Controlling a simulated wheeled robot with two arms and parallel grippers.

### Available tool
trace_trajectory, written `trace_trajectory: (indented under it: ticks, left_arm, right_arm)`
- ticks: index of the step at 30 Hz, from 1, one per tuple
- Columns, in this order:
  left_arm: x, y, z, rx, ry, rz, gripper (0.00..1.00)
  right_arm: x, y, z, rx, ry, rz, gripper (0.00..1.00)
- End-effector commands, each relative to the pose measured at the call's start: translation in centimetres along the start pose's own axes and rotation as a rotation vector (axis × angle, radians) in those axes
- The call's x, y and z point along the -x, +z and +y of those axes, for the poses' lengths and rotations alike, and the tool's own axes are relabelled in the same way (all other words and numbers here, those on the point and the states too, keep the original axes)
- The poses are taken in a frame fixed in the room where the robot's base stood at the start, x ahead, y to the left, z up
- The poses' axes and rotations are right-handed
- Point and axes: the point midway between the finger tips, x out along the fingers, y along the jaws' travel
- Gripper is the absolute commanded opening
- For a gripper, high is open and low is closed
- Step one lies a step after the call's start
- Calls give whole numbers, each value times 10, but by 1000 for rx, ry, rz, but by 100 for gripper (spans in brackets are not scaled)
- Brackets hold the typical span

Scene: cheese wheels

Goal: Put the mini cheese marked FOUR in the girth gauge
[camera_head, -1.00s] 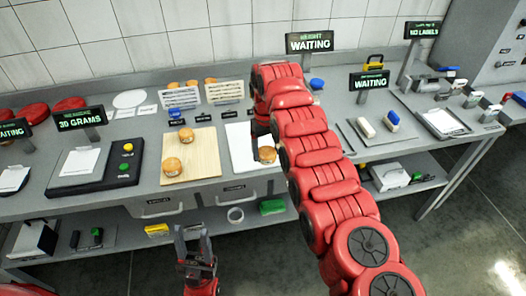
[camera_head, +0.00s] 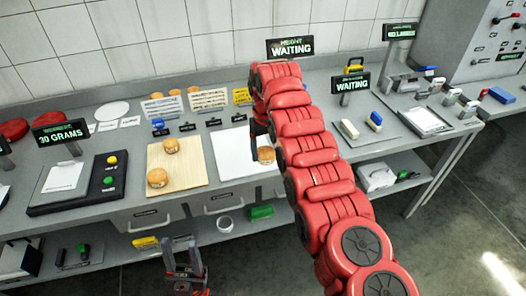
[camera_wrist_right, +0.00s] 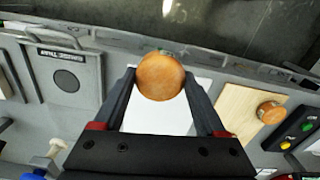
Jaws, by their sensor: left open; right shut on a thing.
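My right gripper (camera_wrist_right: 160,98) is shut on a mini cheese (camera_wrist_right: 160,76), an orange-brown round above a white mat. In the head view the same cheese (camera_head: 266,155) shows beside my red right arm, which hides most of the right gripper. No marking on it is readable. My right arm covers that area in the head view. My left gripper (camera_head: 184,260) is open and empty in front of the bench.
Two other mini cheeses (camera_head: 157,178) (camera_head: 171,145) stand on a wooden board (camera_head: 190,165). Left of it is a scale (camera_head: 60,178) reading 30 GRAMS. A HEIGHT sign (camera_head: 290,47) and another sign (camera_head: 350,83) read WAITING. Blocks stand on a tray (camera_head: 362,142) at right.

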Motion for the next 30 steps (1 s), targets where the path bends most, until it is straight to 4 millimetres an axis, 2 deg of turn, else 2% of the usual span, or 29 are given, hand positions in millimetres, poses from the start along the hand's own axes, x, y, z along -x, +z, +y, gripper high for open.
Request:
trace_trajectory:
  ticks: [30]
  left_arm:
    - [0,0,0,0,0,0,50]
  right_arm:
    - [5,5,24,-53,9,-3,14]
